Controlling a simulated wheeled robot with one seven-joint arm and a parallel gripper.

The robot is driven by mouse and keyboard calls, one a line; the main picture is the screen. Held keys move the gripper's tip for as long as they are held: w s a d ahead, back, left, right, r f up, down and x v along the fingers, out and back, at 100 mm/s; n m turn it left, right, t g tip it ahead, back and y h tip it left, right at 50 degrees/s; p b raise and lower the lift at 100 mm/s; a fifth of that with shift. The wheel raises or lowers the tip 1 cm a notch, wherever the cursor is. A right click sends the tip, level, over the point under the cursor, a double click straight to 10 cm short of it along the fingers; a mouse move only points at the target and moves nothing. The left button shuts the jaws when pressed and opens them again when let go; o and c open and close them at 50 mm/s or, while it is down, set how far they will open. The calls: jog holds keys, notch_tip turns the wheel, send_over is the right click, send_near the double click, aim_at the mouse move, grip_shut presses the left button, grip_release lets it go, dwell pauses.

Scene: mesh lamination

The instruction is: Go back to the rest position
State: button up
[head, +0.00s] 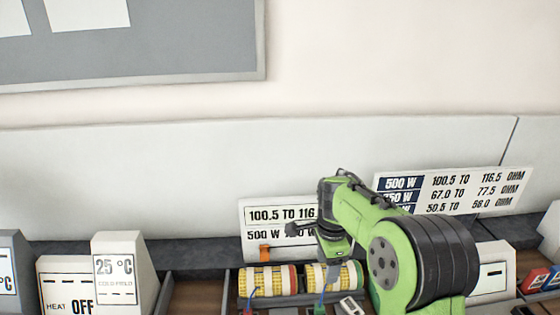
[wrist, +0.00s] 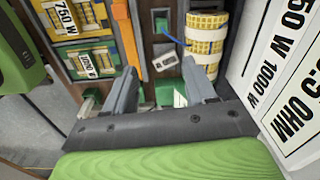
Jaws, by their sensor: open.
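My gripper (wrist: 160,78) is open in the wrist view, its two grey fingers apart with nothing held between them. Beyond the fingers lie a small white labelled tag (wrist: 165,62) and a green block (wrist: 164,92) on a brown surface. In the head view my green arm reaches over the right side of the bench, with its wrist bent down above the yellow banded rolls (head: 268,281). The fingertips cannot be made out there. A yellow roll with white bands also shows at the upper right of the wrist view (wrist: 206,42).
A resistance sign (head: 455,190) stands behind my arm, and another sign (head: 262,216) is partly covered by it. A 25 °C display (head: 122,268) and a HEAT OFF box (head: 66,288) stand at left. Labelled compartments (wrist: 84,50) lie left of the fingers.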

jog(key=s+r+n+t, duration=0.2)
jog(key=s+r+n, duration=0.6)
jog(key=s+r, duration=0.3)
jog(key=s+f+n+t, duration=0.1)
jog(key=s+n+t, duration=0.2)
jog(key=s+n, duration=0.5)
jog(key=s, duration=0.8)
jog(key=shift+f+n, duration=0.35)
jog(key=shift+n, duration=0.05)
jog(key=shift+s, duration=0.1)
